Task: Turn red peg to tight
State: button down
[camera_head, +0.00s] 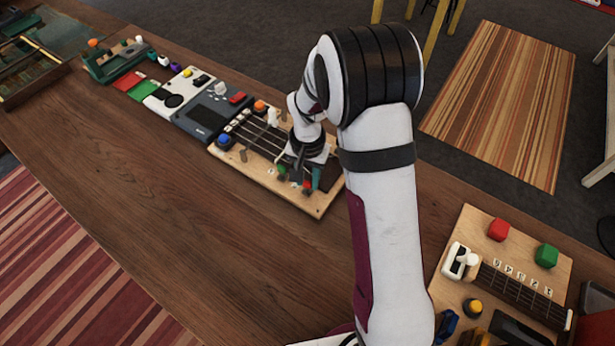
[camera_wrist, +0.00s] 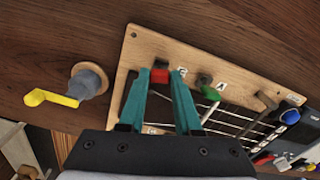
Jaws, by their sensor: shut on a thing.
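The red peg (camera_wrist: 160,76) stands on a pale wooden board (camera_wrist: 134,55) with strings, between my gripper's teal fingertips in the wrist view. My gripper (camera_wrist: 160,78) is shut on it. In the head view my gripper (camera_head: 303,180) is over the near right end of the same board (camera_head: 318,207), and the red peg (camera_head: 307,184) shows only as a small patch by the fingers. A green peg (camera_wrist: 210,93) stands just right of the fingers in the wrist view. Small lettered tiles lie by the pegs. The red peg's turn angle and tightness cannot be read.
A yellow crank (camera_wrist: 50,97) on a grey knob (camera_wrist: 88,80) stands left of the board in the wrist view. A blue button (camera_head: 224,139) is on the board's left end. A grey panel (camera_head: 208,112) lies left of the board. Bare table (camera_head: 150,180) lies in front.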

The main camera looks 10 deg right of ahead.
aim_at(307, 182)
jog(key=n, duration=0.5)
jog(key=shift+n, duration=2.4)
jog(key=c, duration=0.6)
grip_release()
notch_tip(307, 182, up, 16)
